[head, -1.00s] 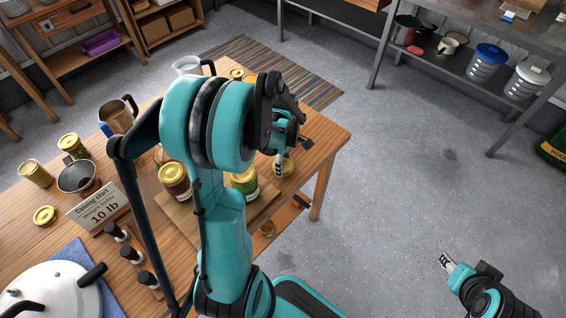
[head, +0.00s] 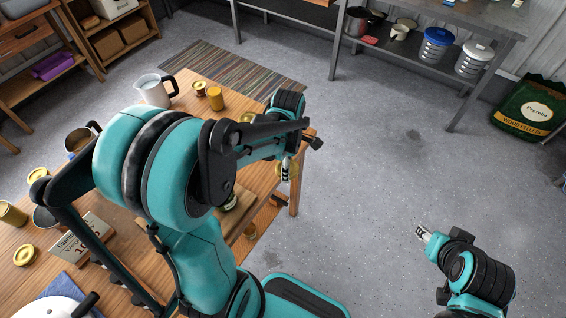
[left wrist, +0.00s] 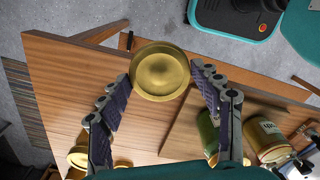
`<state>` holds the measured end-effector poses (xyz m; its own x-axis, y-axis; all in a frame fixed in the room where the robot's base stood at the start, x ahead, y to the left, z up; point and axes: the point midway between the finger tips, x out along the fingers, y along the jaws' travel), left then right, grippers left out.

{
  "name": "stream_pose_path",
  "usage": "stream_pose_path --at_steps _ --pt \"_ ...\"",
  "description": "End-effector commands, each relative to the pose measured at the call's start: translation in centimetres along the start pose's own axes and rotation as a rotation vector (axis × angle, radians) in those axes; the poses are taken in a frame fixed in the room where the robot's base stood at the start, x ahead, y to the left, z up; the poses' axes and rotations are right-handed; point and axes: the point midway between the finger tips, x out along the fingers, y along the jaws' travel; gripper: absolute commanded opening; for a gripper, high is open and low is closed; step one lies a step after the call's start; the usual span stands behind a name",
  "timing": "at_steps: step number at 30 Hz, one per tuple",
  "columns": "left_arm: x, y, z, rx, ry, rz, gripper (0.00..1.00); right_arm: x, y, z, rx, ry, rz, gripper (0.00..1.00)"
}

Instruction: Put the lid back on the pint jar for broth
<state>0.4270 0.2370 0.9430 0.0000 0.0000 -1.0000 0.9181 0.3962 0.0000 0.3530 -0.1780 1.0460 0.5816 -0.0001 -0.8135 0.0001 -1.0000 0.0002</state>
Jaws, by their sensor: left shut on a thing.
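My left gripper (left wrist: 160,88) is shut on a round gold lid (left wrist: 160,70), held flat at its edges between the fingertips near the table's edge. In the head view the lid (head: 290,169) shows partly behind the left fingers (head: 286,172). The green jar (head: 229,201) is mostly hidden by my arm in the head view. I cannot tell which jar is for broth. My right gripper (head: 424,234) is over bare floor, its opening unclear.
A metal shelf (head: 450,55) stands at the back right.

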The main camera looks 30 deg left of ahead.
Motion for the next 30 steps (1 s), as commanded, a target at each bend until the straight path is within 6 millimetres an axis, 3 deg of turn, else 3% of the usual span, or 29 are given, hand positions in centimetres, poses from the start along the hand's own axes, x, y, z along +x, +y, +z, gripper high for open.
stream_pose_path --at_steps 8,11,14,24,30 --pt "0.1 0.0 0.0 0.015 0.000 0.000 0.49 0.0 0.0 0.0 0.000 0.000 0.000 0.40" --pt "0.3 0.1 0.4 0.104 0.000 0.000 0.49 0.0 0.0 0.0 0.000 0.000 0.000 0.40" --pt "0.8 0.4 1.1 0.300 0.000 0.000 0.49 0.1 0.0 0.0 0.000 0.000 0.000 0.40" --pt "3.4 1.3 4.9 1.343 0.000 0.000 0.49 0.2 0.0 0.1 0.000 0.000 0.000 0.40" --pt "4.5 1.5 6.5 1.789 0.000 0.000 0.49 0.2 0.0 0.2 0.000 0.000 0.000 0.40"
